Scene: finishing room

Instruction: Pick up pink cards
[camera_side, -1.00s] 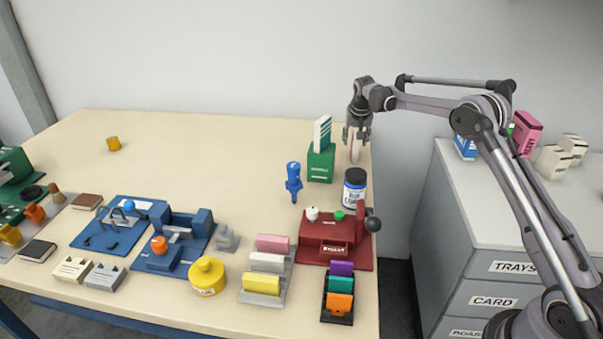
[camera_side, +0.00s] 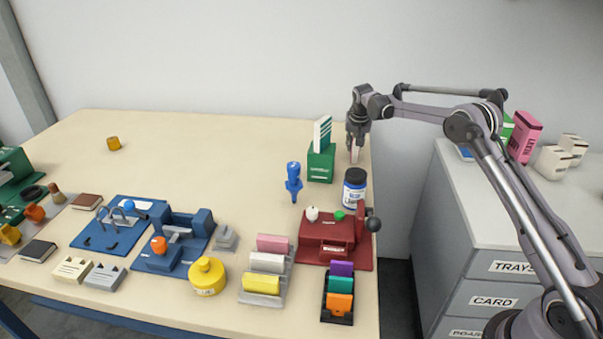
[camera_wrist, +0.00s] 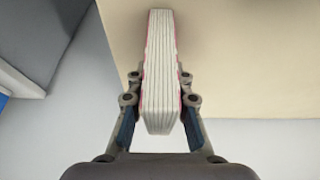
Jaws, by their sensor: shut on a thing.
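A pack of pink-edged white cards (camera_wrist: 161,75) stands between the fingers of my gripper (camera_wrist: 160,101) in the wrist view. Its pale layered edge faces the camera, with thin pink faces at the sides. Both fingers press against it. In the side view my gripper (camera_side: 356,146) points down over the far right corner of the table, with the pink-edged pack (camera_side: 354,156) showing as a small pale pink strip below it. I cannot tell whether the pack touches the table. A pink block (camera_side: 273,243) also lies in the grey stepped holder (camera_side: 270,297) near the front.
A green holder (camera_side: 321,167) with a green-and-white pack (camera_side: 322,131) stands just left of my gripper. A blue-labelled jar (camera_side: 354,188) stands in front, with a red press (camera_side: 325,229) nearer. A pink box (camera_side: 525,137) rests on the cabinet (camera_side: 490,190). The table's back middle is clear.

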